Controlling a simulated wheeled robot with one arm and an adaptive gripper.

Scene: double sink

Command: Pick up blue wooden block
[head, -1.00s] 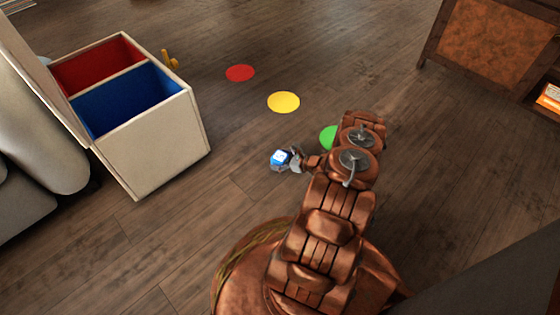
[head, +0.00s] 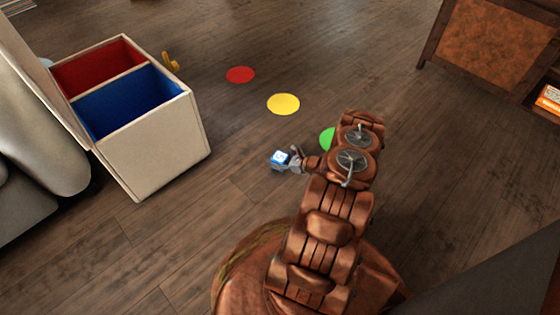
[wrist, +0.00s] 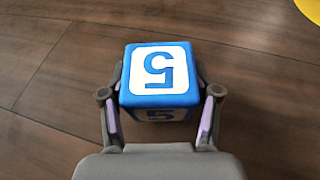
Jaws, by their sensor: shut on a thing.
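The blue wooden block (head: 279,158) has a white face, and the wrist view shows a blue number 5 on the block (wrist: 158,72). My gripper (head: 289,161) is at the block in the head view. In the wrist view my gripper (wrist: 160,108) has one finger against each side of the block and is shut on it. The block sits between the fingertips, with its numbered top face in full view. I cannot tell whether its underside touches the floor.
An open white box (head: 160,150) with a red compartment and a blue compartment (head: 125,102) stands at the left. Red (head: 240,75), yellow (head: 283,104) and green (head: 326,139) discs lie on the floor. A wooden cabinet (head: 490,45) stands at the upper right.

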